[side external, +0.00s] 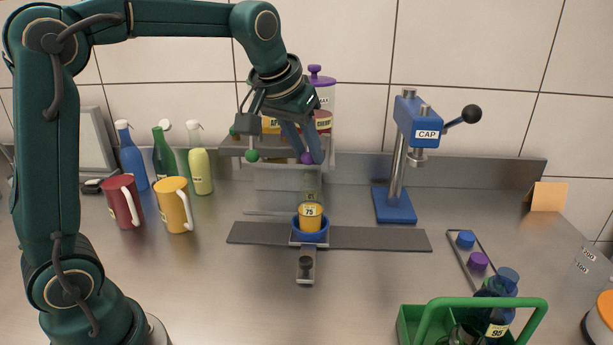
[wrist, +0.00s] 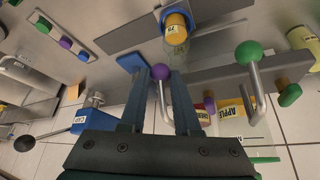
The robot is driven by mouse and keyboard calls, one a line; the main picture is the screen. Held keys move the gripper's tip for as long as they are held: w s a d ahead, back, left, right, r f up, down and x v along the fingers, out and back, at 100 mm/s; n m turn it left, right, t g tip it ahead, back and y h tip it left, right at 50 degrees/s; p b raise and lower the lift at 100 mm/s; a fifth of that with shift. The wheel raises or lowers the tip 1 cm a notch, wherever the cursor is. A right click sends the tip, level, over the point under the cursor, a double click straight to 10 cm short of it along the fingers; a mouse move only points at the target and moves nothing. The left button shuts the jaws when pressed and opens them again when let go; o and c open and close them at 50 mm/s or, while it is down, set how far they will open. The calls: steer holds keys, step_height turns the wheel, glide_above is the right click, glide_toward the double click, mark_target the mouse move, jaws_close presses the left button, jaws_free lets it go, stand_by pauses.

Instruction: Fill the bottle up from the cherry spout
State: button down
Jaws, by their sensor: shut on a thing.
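The bottle (side external: 310,217), marked 75, stands upright in a blue ring holder (side external: 297,235) under the spouts, with orange-yellow liquid in its lower part and a clear upper part. It also shows in the wrist view (wrist: 176,33). The cherry dispenser (side external: 323,122) has a dark red label and a purple lid; my arm partly hides it. Its lever has a purple ball (wrist: 161,72) on a metal rod. My gripper (wrist: 160,80) has its fingers either side of this lever, just behind the ball, and is shut on it. The spout mouth is hidden.
A green-knobbed lever (wrist: 248,53) of the apple dispenser is close beside my gripper. A blue cap press (side external: 396,160) stands right of the bottle. Mugs (side external: 174,205) and several bottles stand left. A green crate (side external: 415,325) is at front right.

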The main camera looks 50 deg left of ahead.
step_height(320, 180, down, 5)
stand_by(0.9)
steer(key=shift+s, duration=0.1)
stand_by(0.5)
steer(key=shift+r, duration=0.1)
stand_by(2.6)
step_height(320, 180, up, 4)
steer(key=shift+r, duration=0.15)
steer(key=c, duration=0.5)
jaws_free()
steer(key=shift+c, duration=0.2)
steer(key=s+d+r, duration=0.3)
steer(key=r, duration=0.4)
steer(key=shift+s+d, duration=0.15)
steer(key=shift+d, duration=0.1)
